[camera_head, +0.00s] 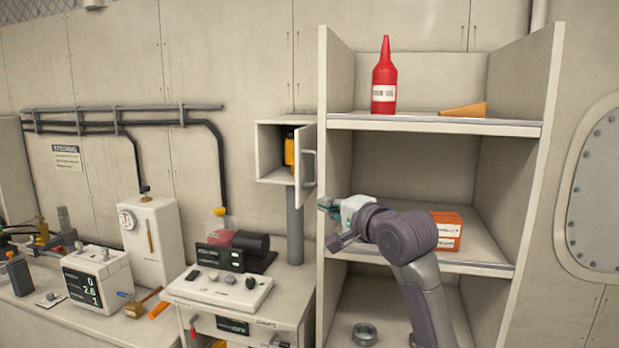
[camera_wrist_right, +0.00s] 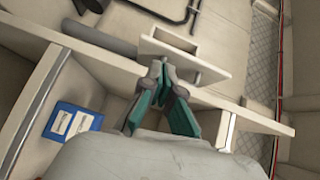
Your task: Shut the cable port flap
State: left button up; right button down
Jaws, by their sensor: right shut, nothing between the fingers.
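The cable port flap (camera_head: 308,160) is the pale door of a small wall box (camera_head: 270,153). It stands open on the box's right side, swung out toward me, with a grey bar handle on its outer face. A yellow item (camera_head: 289,150) shows inside the box. My right gripper (camera_head: 330,206) is shut and empty, just below and right of the flap, in front of the shelf unit. In the right wrist view the closed green fingertips (camera_wrist_right: 161,68) overlap the pale flap panel (camera_wrist_right: 182,62); whether they touch it I cannot tell. My left gripper is out of view.
The shelf unit (camera_head: 428,125) stands right of the box, holding a red bottle (camera_head: 384,80), an orange wedge (camera_head: 465,110) and an orange box (camera_head: 446,230). A grey vertical pipe (camera_head: 295,225) runs below the box. The bench at left is crowded with instruments.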

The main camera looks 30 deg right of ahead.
notch_tip(320, 180, up, 4)
jog(key=d+m, duration=0.1)
jog(key=p, duration=0.4)
send_near(301, 174)
jog(key=shift+t, duration=0.4)
jog(key=w, duration=0.5)
jog(key=shift+w+d+f, duration=0.1)
jog(key=shift+w+f, duration=0.25)
jog(key=shift+w, duration=0.3)
